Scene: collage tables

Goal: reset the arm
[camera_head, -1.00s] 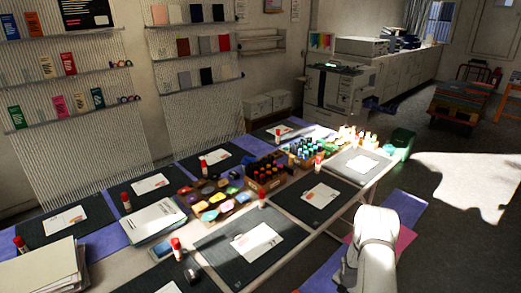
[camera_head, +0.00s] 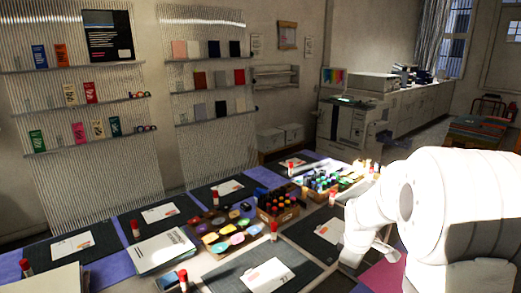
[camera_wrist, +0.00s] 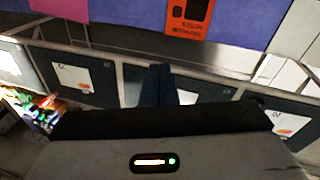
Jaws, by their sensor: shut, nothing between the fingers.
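My arm (camera_head: 440,205), white and rounded, fills the right side of the head view, raised in front of the long table's right end. My gripper (camera_wrist: 160,72) shows in the wrist view as two dark fingers side by side, shut and empty. They stand out over the table edge and dark mats, touching nothing that I can make out. In the head view I cannot clearly make out the fingers.
A copier (camera_head: 345,122) stands behind. In the wrist view an orange packet (camera_wrist: 189,14) lies on blue.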

